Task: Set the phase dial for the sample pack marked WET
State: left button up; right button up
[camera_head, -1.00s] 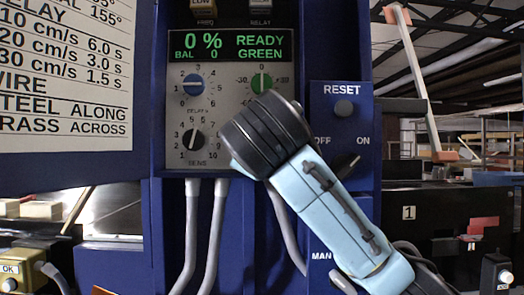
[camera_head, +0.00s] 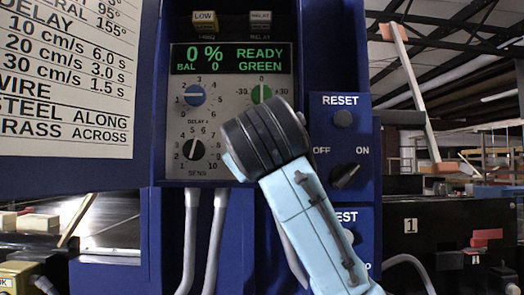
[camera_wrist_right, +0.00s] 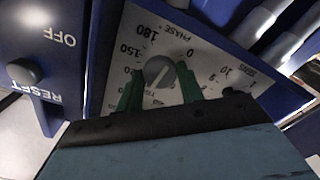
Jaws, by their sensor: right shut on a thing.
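In the head view my right wrist covers the dial and fingers. The display (camera_head: 232,59) reads 0 %, BAL 0, READY, GREEN. A printed card (camera_head: 65,80) shows delay and angle lines, partly cut off. No sample pack marked WET is visible.
To the right are the RESET button (camera_head: 343,118) and the OFF/ON switch (camera_head: 345,176). Grey cables (camera_head: 189,240) hang below the panel.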

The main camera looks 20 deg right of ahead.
jog(key=o, duration=1)
pick_arm(q)
jog(key=shift+a+f+b, duration=0.55)
jog(key=shift+f+b, duration=0.3)
pick_arm(e)
jog(key=shift+v, duration=6.75)
